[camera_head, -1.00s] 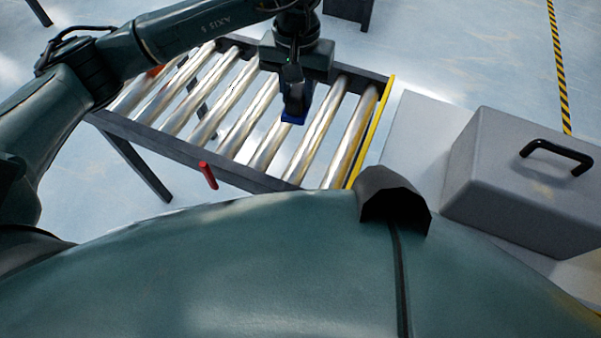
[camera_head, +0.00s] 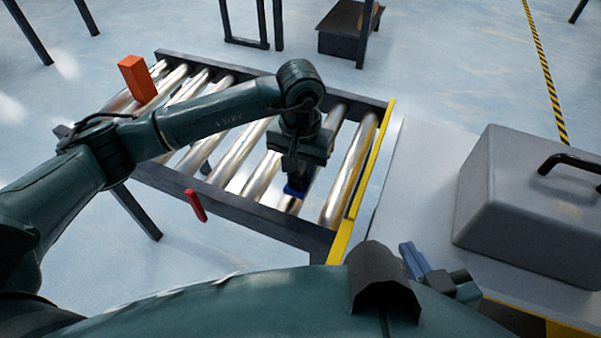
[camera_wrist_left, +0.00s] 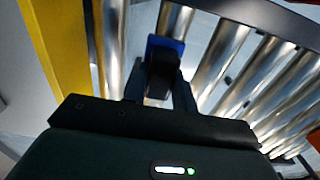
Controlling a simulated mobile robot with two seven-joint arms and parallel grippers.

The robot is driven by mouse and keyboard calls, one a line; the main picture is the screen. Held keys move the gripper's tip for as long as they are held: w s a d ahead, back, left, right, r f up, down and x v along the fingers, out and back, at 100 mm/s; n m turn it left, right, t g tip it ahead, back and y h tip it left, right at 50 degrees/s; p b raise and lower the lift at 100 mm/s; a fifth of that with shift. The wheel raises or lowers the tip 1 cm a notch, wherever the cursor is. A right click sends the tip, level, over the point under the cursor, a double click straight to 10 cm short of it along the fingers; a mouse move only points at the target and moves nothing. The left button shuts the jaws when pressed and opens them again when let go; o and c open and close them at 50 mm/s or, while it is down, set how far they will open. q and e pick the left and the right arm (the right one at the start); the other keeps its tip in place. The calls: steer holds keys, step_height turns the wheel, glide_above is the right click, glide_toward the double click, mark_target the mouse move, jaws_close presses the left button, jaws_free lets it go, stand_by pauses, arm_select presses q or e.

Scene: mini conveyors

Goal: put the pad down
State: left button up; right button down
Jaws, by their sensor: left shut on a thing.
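The pad is a small blue and black piece. In the head view the blue pad (camera_head: 295,190) shows below my left gripper (camera_head: 293,172), over the rollers near the yellow end of the conveyor (camera_head: 270,222). In the left wrist view the pad (camera_wrist_left: 164,55) sits between the fingers of my left gripper (camera_wrist_left: 160,88), which is shut on it. Metal rollers lie beneath it; I cannot tell whether it touches them. What seems to be part of my right gripper (camera_head: 438,274) shows at the bottom, mostly hidden by my body; its opening is unclear.
An orange block (camera_head: 137,80) stands at the conveyor's far left end. A red part (camera_head: 196,205) sticks out at its near side. A grey case (camera_head: 530,205) with a black handle stands on the pale surface at right. The rollers right of the pad are bare.

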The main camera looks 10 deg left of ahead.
arm_select(q)
steer(key=shift+f, duration=0.7)
steer(key=shift+f+b, duration=0.25)
steer(key=shift+b, duration=0.05)
steer(key=o, duration=0.9)
steer(key=shift+r, duration=0.1)
steer(key=shift+o, duration=0.2)
